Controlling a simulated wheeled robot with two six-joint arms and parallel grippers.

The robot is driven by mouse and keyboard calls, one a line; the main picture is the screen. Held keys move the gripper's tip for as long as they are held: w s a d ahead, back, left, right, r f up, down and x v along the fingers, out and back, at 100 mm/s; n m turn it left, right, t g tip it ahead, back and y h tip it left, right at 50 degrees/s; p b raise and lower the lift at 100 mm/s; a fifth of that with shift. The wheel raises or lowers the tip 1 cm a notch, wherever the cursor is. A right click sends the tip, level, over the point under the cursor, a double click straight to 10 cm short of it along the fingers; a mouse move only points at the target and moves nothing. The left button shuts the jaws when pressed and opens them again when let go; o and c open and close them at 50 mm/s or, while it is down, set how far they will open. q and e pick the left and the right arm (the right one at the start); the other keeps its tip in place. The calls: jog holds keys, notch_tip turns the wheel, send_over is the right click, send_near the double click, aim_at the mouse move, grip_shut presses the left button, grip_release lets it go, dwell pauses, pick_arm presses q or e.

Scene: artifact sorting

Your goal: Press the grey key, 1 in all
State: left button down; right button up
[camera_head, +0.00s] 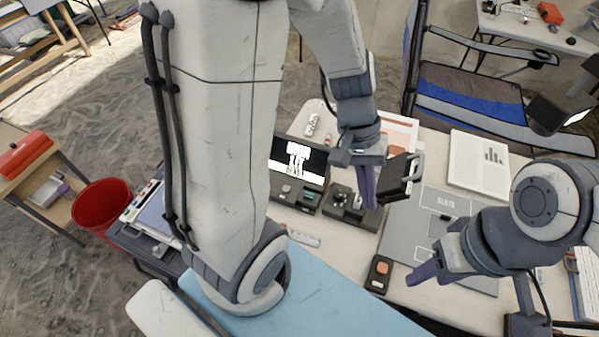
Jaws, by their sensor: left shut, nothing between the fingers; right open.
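A dark console (298,192) stands on the white table below a screen (298,160) with a white figure on black. A small grey round button (286,188) shows on it; I cannot tell for sure that it is the grey key. A second dark box (338,212) with small grey parts stands just right of it. My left gripper (369,203) is shut and empty, its purple fingers pointing down over the right side of that box. Touching or apart, I cannot tell. My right gripper (412,278) is open and empty, right of a small black pad (377,284) with an orange key (382,268).
A small grey strip (304,238) lies in front of the consoles. A red bucket (101,206) stands at the left.

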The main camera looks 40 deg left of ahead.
pick_arm(q)
jog(key=w+a+f+n+t+h+b, duration=0.1)
jog(key=w+a+f+n+t, duration=0.1)
jog(key=w+a+f+n, duration=0.3)
jog(key=w+a+f+n+t+h+b, duration=0.2)
jog(key=a+f+n, duration=0.15)
jog(key=a, duration=0.35)
jog(key=n+t+y+b, duration=0.1)
jog(key=n+t+y, duration=0.1)
jog(key=n+t, duration=0.45)
send_over(286, 189)
jog(key=a, duration=0.1)
notch_tip(286, 189, down, 7)
jog(key=n+g, duration=0.2)
jog(key=shift+s+a+m, duration=0.1)
jog(key=shift+s+m, duration=0.1)
jog(key=shift+m, duration=0.1)
jog(key=shift+f, duration=0.15)
notch_tip(286, 189, down, 8)
jog(key=b, duration=0.6)
jog(key=shift+f+b, duration=0.3)
jog(key=shift+b, duration=0.3)
jog(key=shift+f+b, duration=0.35)
jog(key=shift+b, duration=0.15)
